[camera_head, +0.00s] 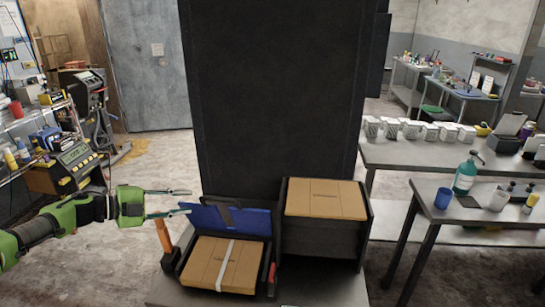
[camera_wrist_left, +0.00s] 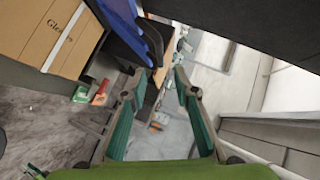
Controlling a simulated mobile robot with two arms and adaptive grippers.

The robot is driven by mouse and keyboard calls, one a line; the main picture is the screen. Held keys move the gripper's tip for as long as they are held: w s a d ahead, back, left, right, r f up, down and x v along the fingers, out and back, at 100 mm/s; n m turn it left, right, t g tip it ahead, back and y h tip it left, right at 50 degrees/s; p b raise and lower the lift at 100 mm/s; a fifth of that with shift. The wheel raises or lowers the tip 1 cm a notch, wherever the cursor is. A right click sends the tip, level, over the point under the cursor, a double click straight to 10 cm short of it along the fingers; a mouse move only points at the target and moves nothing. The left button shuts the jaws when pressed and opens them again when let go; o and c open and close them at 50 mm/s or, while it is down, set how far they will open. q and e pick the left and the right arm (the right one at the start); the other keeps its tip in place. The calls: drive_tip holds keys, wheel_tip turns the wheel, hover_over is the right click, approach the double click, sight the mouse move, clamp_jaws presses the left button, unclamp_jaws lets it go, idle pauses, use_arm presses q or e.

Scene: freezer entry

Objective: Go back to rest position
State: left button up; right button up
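My left gripper (camera_head: 188,202) reaches in from the left, just left of the blue panel of a dark bin. Its two fingers are apart with nothing visible between them. In the left wrist view its fingers (camera_wrist_left: 160,82) are also spread, with teal inner pads. My right gripper is not in view.
A cardboard box (camera_head: 212,264) with a white strap lies in the dark bin, beside the blue panel (camera_head: 248,221). Another box (camera_head: 327,198) sits on a taller dark stand to the right. An orange-handled tool (camera_head: 164,237) is below my left gripper. A black column stands behind; metal tables (camera_head: 425,158) are at right.

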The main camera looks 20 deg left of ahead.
use_arm(q)
drive_tip(key=s+d+f+n+t+y, duration=0.1)
drive_tip(key=s+d+f+n+y, duration=0.15)
drive_tip(key=d+f+n, duration=0.55)
drive_tip(key=s+d+f+n+y, duration=0.1)
drive_tip(key=d+f+n+y, duration=0.25)
drive_tip(key=d+f, duration=0.7)
drive_tip(key=s+d+f+n+g+y, duration=0.1)
drive_tip(key=s+d+n+g, duration=0.4)
drive_tip(key=s, duration=0.8)
drive_tip(key=s+d+f+n+g, duration=0.2)
drive_tip(key=s+d+g, duration=0.4)
drive_tip(key=s, duration=0.8)
wheel_tip(320, 180, down, 29)
drive_tip(key=s+d+b, duration=0.2)
drive_tip(key=b, duration=0.1)
drive_tip(key=s+a+f+b, duration=0.1)
drive_tip(key=s+f, duration=0.7)
drive_tip(key=f, duration=0.1)
drive_tip(key=s+a+f+g+b, duration=0.1)
drive_tip(key=s+a+f, duration=0.1)
drive_tip(key=s+f, duration=0.7)
drive_tip(key=shift+a+f+y, duration=0.3)
drive_tip(key=shift+f, duration=0.1)
